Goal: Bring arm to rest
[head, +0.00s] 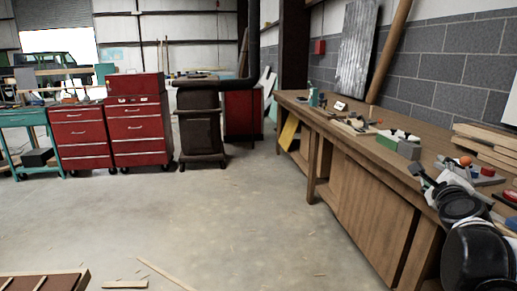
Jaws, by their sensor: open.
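My arm is at the lower right, its black and white links folded beside the near end of the wooden workbench (375,133). The dark end that looks like my gripper (420,175) points left over the bench's front edge. It is small and partly hidden by the arm, so its fingers are hard to make out. It is open, and I see nothing held in it. I cannot tell whether it touches the bench.
Small tools, a grey block (409,150) and stacked boards (487,146) lie on the bench near my arm. Red tool cabinets (139,131) and a dark stove-like unit (201,125) stand at the back. The concrete floor (220,215) is mostly clear, with wood strips in front.

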